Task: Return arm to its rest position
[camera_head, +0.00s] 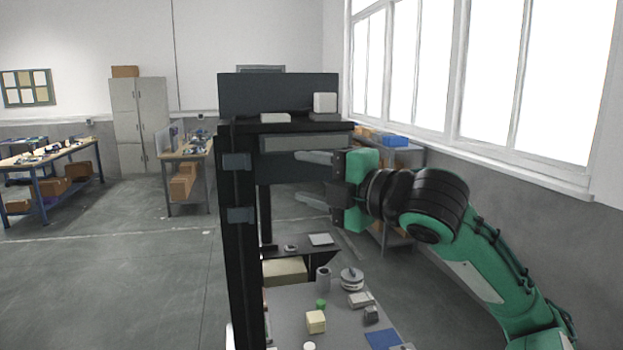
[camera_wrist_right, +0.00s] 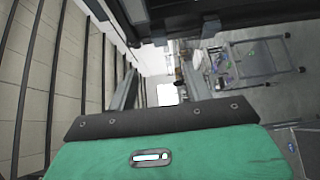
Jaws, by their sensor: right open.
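My right arm (camera_head: 480,265) is green and black and comes in from the lower right in the head view. Its gripper (camera_head: 316,178) is raised beside the dark rack and points left. Its two grey fingers are apart with nothing between them. In the right wrist view the open gripper (camera_wrist_right: 160,90) shows its two fingers apart and empty, below a dark beam. My left gripper is not in view.
The dark rack (camera_head: 240,240) stands close to the fingers, with a white box (camera_head: 324,102) on its top shelf. Below is a grey table (camera_head: 285,310) with several small items, including a pale yellow cube (camera_head: 316,321). Windows (camera_head: 480,75) line the right wall.

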